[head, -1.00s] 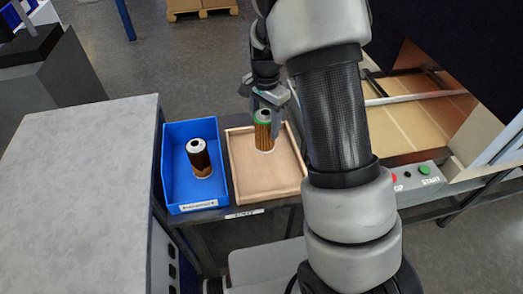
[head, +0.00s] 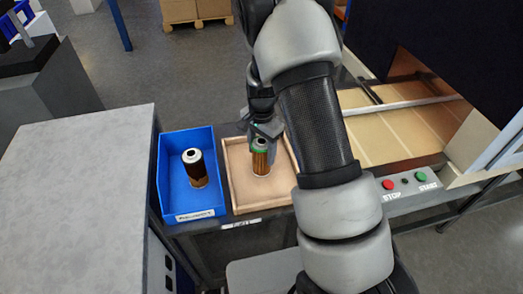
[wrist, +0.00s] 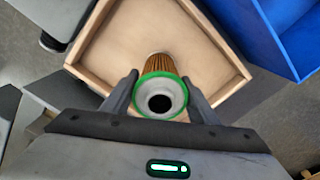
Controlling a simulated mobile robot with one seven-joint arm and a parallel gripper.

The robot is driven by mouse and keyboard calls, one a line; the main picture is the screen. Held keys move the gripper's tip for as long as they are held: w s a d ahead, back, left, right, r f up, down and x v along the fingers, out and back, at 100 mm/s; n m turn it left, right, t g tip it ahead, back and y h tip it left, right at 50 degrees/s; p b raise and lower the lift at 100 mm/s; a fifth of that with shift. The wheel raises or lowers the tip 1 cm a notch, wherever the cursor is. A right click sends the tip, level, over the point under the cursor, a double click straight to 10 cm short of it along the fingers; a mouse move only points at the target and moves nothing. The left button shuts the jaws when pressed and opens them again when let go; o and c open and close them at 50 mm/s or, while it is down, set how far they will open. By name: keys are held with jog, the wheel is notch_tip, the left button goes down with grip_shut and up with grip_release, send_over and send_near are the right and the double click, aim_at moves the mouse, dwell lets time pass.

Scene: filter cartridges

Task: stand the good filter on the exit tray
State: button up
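The green-ringed filter (head: 261,160), with tan pleats, is upright over the exit tray (head: 233,194), a shallow wooden tray. Its base appears to be on or very close to the tray floor; I cannot tell for certain. My gripper (head: 264,136) is at its top from above. In the wrist view the two fingers (wrist: 160,90) are on both sides of the filter's green rim (wrist: 160,77), close against it, and appear shut on it.
A blue bin (head: 168,196) just left of the tray holds a filter with dark brown staining (head: 195,168). A grey cabinet top (head: 75,185) lies further left. A panel with STOP and START buttons (head: 405,184) is at the right. Tray floor around the filter is clear.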

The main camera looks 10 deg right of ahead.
jog(key=o, duration=0.3)
notch_tip(320, 180, up, 12)
jog(key=shift+r+p, duration=0.15)
jog(key=shift+p, duration=0.15)
jog(key=s+r+n+t, duration=0.4)
jog(key=s+r+n, duration=0.3)
jog(key=s+r, duration=1)
jog(key=s+n, duration=0.1)
jog(key=s, duration=0.1)
jog(key=s+r+n+t, duration=0.1)
jog(key=s, duration=0.1)
jog(key=s+r+n, duration=0.1)
jog(key=s+n, duration=0.1)
jog(key=s, duration=0.1)
jog(key=shift+d+r+t, duration=0.1)
jog(key=shift+r+t, duration=0.05)
jog(key=shift+t, duration=0.15)
